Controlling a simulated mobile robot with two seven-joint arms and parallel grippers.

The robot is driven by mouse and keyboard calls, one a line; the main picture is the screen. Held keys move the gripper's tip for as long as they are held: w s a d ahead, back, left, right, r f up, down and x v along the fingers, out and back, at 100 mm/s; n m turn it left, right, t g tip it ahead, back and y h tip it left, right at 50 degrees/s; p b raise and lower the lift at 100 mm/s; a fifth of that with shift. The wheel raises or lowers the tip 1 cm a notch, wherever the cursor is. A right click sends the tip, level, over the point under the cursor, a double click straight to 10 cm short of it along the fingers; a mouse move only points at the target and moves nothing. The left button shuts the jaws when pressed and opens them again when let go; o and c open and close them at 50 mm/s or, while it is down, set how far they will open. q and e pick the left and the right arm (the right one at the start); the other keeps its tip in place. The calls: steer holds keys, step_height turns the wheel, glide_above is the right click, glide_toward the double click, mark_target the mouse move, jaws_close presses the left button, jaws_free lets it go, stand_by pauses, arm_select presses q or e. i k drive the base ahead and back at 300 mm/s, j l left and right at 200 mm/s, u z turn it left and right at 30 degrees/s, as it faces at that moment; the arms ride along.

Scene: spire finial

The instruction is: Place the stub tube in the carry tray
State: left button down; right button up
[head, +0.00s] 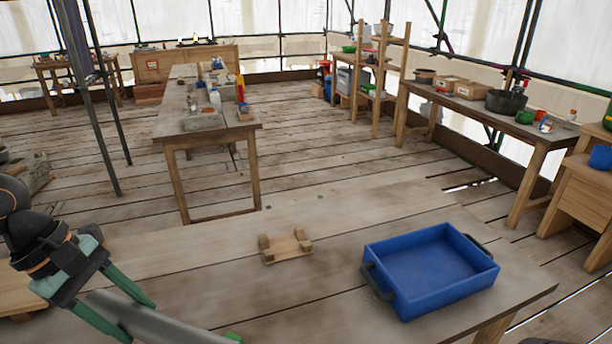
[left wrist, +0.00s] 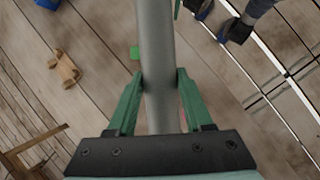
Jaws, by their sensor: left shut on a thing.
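The stub tube (head: 165,322) is a grey cylinder at the bottom left of the head view, where it runs off the lower edge. My left gripper (head: 139,322) has green fingers on both sides of it and is shut on it. In the left wrist view the tube (left wrist: 157,40) runs upright between the fingers (left wrist: 160,82), and its upper end is cut off by the frame. The carry tray (head: 375,248) is blue, with dark handles, and its inside is empty. It stands on the table to the right, apart from the tube. My right gripper is not seen.
A small wooden cradle (head: 287,246) lies on the near table (head: 330,215), left of the tray and empty. A small green piece (head: 232,337) shows by the tube. The tabletop between cradle and tray is clear. A cluttered bench (head: 215,140) stands beyond.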

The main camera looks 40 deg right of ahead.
mark_target(426, 273)
steer(key=k, duration=0.5)
steer(key=l+z, duration=0.1)
steer(key=l, duration=0.5)
steer(key=l+z, duration=0.1)
steer(key=l, duration=0.5)
steer(key=i+l+z, duration=0.1)
steer(key=l, duration=0.5)
steer(key=i+l+z, duration=0.1)
steer(key=l, duration=0.5)
steer(key=i+l+z, duration=0.1)
steer(key=l, duration=0.5)
